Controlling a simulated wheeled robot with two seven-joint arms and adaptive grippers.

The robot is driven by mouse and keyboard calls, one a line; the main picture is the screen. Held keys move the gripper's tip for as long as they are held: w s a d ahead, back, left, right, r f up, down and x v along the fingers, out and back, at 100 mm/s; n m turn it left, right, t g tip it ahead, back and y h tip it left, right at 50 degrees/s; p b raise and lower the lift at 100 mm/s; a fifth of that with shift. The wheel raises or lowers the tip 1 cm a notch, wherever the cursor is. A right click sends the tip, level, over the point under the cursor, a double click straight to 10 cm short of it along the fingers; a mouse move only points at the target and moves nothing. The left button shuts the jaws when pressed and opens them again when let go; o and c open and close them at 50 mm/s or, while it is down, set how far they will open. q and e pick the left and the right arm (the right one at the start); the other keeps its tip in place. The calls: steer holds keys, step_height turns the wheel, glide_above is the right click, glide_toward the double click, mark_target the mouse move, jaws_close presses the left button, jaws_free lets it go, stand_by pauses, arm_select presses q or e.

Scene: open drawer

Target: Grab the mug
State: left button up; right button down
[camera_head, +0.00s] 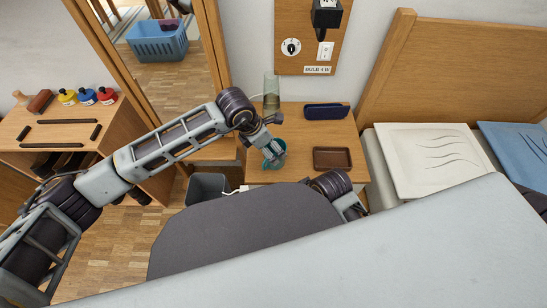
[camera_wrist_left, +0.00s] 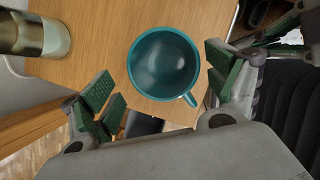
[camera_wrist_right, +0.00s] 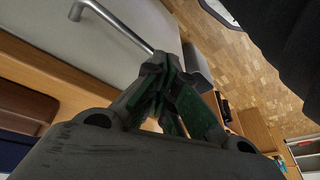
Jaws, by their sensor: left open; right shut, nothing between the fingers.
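The teal mug (camera_head: 271,161) stands upright on the nightstand, partly hidden by my left gripper (camera_head: 274,153) in the head view. In the left wrist view the mug (camera_wrist_left: 163,64) is seen from above, empty, its handle (camera_wrist_left: 190,99) toward the lower right. My left gripper (camera_wrist_left: 163,92) is open, its green finger pads on either side of the mug; whether they touch it I cannot tell. My right gripper (camera_wrist_right: 172,88) is shut and empty in the right wrist view, near a bent metal bar (camera_wrist_right: 110,22). In the head view its fingers are not clear beside the nightstand's front.
The nightstand (camera_head: 293,128) also holds a glass-like cylinder (camera_head: 271,92), a dark blue case (camera_head: 326,111) and a brown tray (camera_head: 332,158). A bed with a white pillow (camera_head: 428,160) is on the right. A grey bin (camera_head: 207,188) stands on the floor at left.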

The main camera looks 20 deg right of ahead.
arm_select(q)
steer(key=shift+f, duration=0.15)
arm_select(e)
steer(key=shift+s+r, duration=0.1)
steer(key=shift+r, duration=0.05)
steer(key=shift+s+f, duration=0.15)
steer(key=shift+f, duration=0.05)
arm_select(q)
steer(key=shift+d+f, duration=0.15)
steer(key=shift+f, duration=0.05)
steer(key=x, duration=0.1)
steer(key=b+x, duration=0.1)
steer(key=x, duration=0.1)
steer(key=shift+s+d+f, duration=0.1)
steer(key=shift+s+d, duration=0.15)
steer(key=shift+w+d+f+b, duration=0.15)
steer(key=shift+d+f+b, duration=0.2)
steer(key=shift+f, duration=0.3)
arm_select(e)
steer(key=f, duration=0.2)
steer(key=a, duration=0.1)
steer(key=shift+w+f+y, duration=0.3)
steer(key=shift+w+f, duration=0.05)
steer(key=shift+f, duration=0.05)
arm_select(q)
steer(key=shift+a, duration=0.1)
steer(key=c, duration=1.3)
steer(key=shift+r, duration=0.15)
